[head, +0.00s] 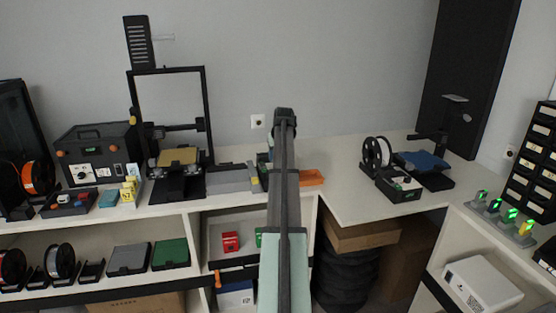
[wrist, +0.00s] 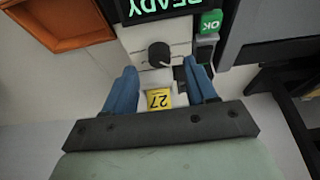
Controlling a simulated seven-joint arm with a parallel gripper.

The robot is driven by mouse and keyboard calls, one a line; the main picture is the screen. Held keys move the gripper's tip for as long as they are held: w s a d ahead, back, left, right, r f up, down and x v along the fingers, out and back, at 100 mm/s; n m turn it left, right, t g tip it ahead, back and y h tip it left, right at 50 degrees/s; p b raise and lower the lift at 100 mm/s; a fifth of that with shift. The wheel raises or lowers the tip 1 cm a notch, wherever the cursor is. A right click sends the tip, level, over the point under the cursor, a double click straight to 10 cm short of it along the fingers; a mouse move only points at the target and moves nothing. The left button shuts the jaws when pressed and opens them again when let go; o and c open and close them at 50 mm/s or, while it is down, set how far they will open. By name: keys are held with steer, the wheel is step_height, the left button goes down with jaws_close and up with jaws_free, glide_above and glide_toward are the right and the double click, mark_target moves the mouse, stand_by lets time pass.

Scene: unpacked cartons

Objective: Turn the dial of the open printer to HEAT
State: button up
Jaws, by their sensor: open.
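In the wrist view a black dial (wrist: 159,54) sits on a light control panel (wrist: 137,42), under a dark screen (wrist: 160,8) whose green text reads READY upside down. My gripper (wrist: 163,73) is open, with its two blue fingers on either side of the panel, just short of the dial and apart from it. I cannot read the dial's pointer or any HEAT mark.
A green OK button (wrist: 211,21) sits beside the screen. An orange tray (head: 312,178) is right of my arm, also in the wrist view (wrist: 58,30). A grey block (head: 232,178) lies left. Another open printer (head: 425,165) with a control box (head: 400,187) stands right.

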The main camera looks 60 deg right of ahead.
steer(key=v, duration=1)
steer(key=shift+r, duration=0.4)
steer(key=shift+s+a, duration=0.1)
